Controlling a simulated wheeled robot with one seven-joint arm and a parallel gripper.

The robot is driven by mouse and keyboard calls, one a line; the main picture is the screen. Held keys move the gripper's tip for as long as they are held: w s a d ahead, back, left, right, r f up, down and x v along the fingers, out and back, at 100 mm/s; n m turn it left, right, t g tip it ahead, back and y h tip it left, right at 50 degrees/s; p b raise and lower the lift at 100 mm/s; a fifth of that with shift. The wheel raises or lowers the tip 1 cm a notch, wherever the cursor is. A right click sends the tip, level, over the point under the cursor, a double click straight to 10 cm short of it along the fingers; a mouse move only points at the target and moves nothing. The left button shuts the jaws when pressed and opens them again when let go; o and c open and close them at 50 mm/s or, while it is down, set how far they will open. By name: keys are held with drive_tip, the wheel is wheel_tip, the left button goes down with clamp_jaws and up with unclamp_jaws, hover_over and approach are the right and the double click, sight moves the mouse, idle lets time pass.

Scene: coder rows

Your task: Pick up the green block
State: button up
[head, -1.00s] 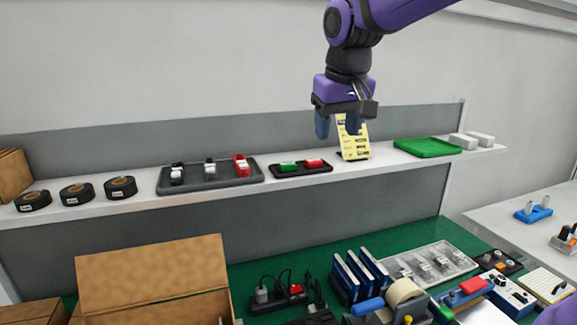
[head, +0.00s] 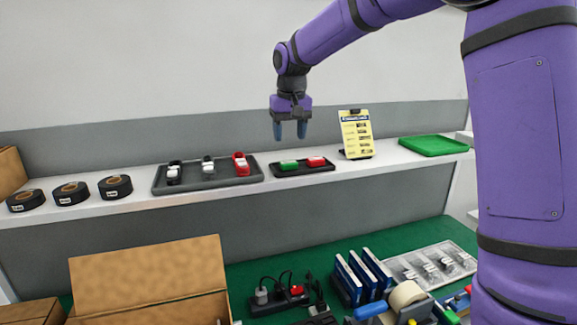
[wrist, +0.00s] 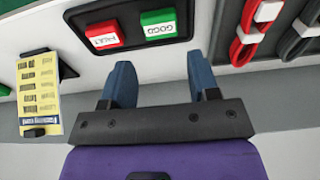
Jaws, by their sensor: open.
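The green block (head: 289,165) lies on a small black tray (head: 302,172) on the shelf, left of a red block (head: 316,162). In the wrist view the green block (wrist: 158,23) shows a white label reading "GOOD", and the red block (wrist: 104,35) is beside it. My gripper (head: 290,131) points down above the tray, over the green block's area, and is open with nothing between its blue fingers. In the wrist view the gripper's fingers (wrist: 161,85) are spread and apart from the block.
A grey tray (head: 228,183) with black and red items stands left of the black tray. A yellow sign (head: 356,134) stands close on the right, with a green tray (head: 433,146) beyond it. Black tape rolls (head: 71,193) sit far left.

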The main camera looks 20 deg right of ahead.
sight(288, 161)
drive_tip(key=shift+w+f, duration=0.25)
drive_tip(key=shift+f, duration=1.75)
drive_tip(key=shift+w+f, duration=0.2)
drive_tip(key=shift+f, duration=1.75)
drive_tip(key=c, duration=0.6)
